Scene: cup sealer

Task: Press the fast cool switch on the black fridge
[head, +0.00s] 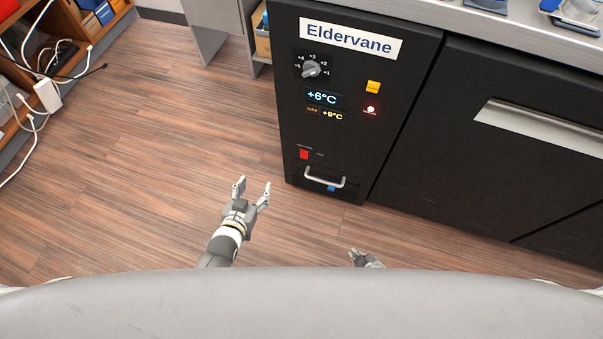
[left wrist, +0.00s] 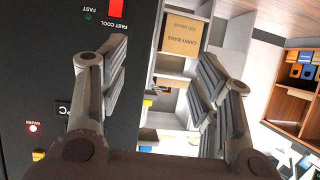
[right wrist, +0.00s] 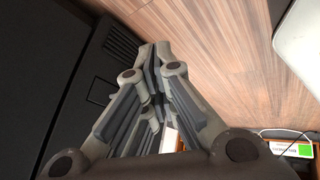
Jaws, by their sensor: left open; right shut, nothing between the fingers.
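The black fridge (head: 385,150) stands at the right, its control panel facing me. The fast cool switch (head: 304,154) is a red rocker low on the left of the panel. In the left wrist view the red fast cool switch (left wrist: 116,8) is at the top edge, partly cut off, with "FAST COOL" printed beside it. A small dark-green FAST lamp (left wrist: 88,16) is near it. My left gripper (head: 253,188) is open and empty, to the left of and apart from the switch. My right gripper (head: 362,256) is shut and empty, low in front of the fridge; it shows in the right wrist view (right wrist: 155,55).
The panel also has a dial (head: 312,68), a yellow button (head: 373,87), a lit red warning lamp (head: 370,110) and a +6°C display (head: 321,98). A metal handle (head: 325,178) sticks out below the switch. A wooden shelf (head: 100,40) with cables is at left. The floor between is clear.

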